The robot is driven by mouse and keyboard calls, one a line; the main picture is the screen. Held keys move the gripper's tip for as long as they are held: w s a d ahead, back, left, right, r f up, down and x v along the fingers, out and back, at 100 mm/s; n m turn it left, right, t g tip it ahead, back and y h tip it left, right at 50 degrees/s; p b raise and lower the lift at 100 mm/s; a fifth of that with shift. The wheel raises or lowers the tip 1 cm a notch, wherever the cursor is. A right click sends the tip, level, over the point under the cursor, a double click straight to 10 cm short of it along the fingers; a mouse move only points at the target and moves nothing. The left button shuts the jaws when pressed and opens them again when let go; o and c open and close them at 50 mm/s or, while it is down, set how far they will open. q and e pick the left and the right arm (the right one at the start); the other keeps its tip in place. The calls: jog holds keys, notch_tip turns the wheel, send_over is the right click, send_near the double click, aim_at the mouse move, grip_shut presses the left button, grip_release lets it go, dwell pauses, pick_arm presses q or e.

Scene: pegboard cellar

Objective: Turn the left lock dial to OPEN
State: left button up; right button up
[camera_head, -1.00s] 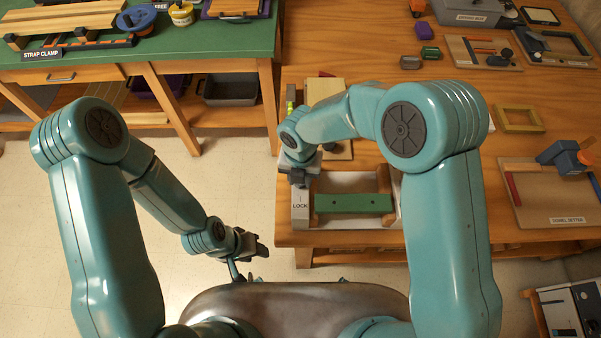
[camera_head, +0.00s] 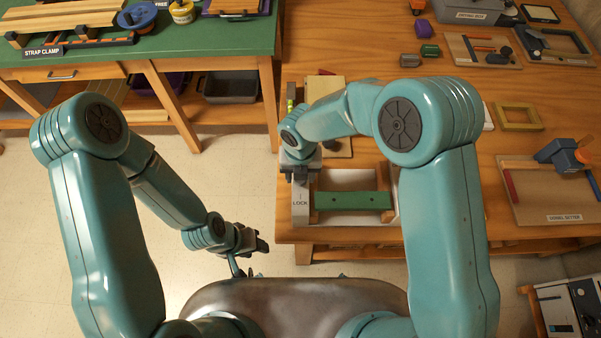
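A white frame (camera_head: 348,178) with a green bar (camera_head: 352,200) across it sits at the near left edge of the wooden table. A pale panel marked LOCK (camera_head: 300,205) forms its left side. My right gripper (camera_head: 299,176) is right over the far end of that panel. The dial is not visible; the gripper and wrist cover that spot. I cannot tell whether the fingers are closed on anything. My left gripper (camera_head: 258,246) hangs low over the floor, left of the table; its fingers are too small to read.
A green-topped bench (camera_head: 200,50) with a strap clamp stands at the back left. Right on the wooden table are a yellow frame (camera_head: 517,117) and a dowel board (camera_head: 545,190). A printer-like box (camera_head: 570,308) stands at the lower right. The floor at left is clear.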

jog(key=shift+o, duration=0.2)
jog(key=shift+s, duration=0.1)
notch_tip(320, 180, up, 16)
jog(key=b, duration=0.1)
jog(key=shift+r, duration=0.15)
dwell(0.7)
